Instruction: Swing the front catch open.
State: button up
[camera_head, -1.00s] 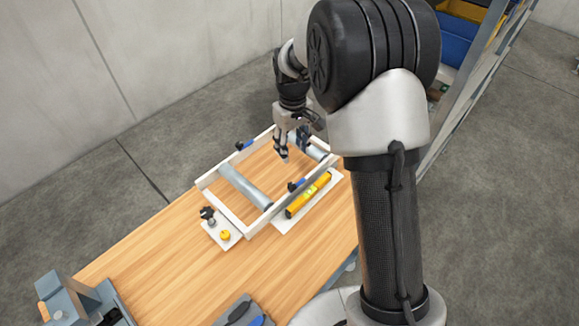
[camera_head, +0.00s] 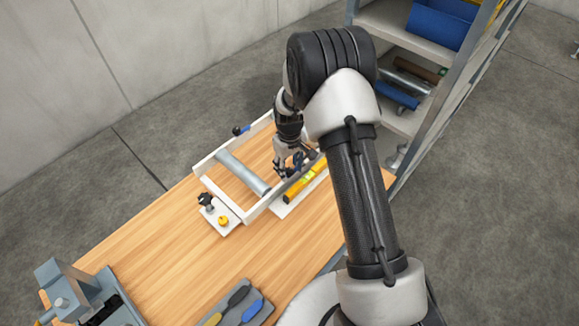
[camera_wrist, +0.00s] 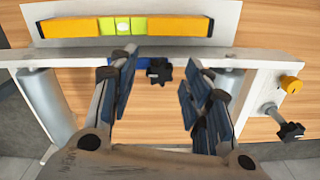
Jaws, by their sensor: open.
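The front catch (camera_wrist: 159,69), a blue lever with a black knob, sits on the near rail of the white frame (camera_wrist: 90,58). In the wrist view it lies between my fingers, with bare gaps to both; part of the blue lever is hidden behind the left finger. In the head view my arm and gripper cover it. My gripper (camera_wrist: 165,76) is open and empty over the rail. It also shows in the head view (camera_head: 289,172), low over the frame's front side.
A yellow spirit level (camera_wrist: 125,27) lies on a white plate alongside the front rail. Rollers (camera_head: 243,172) span the frame, and another blue catch (camera_head: 241,130) sits on its far rail. A black knob (camera_head: 206,199) and yellow knob (camera_head: 223,220) stand at the left corner.

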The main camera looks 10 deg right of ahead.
jog(key=shift+f, duration=0.15)
jog(key=shift+c, duration=0.3)
grip_shut()
jog(key=shift+m, duration=0.4)
jog(key=m+b, duration=0.3)
jog(key=m, duration=0.1)
jog(key=m+b, duration=0.1)
jog(key=m, duration=0.4)
jog(key=shift+b, duration=0.3)
jog(key=shift+m, duration=0.3)
dwell(0.3)
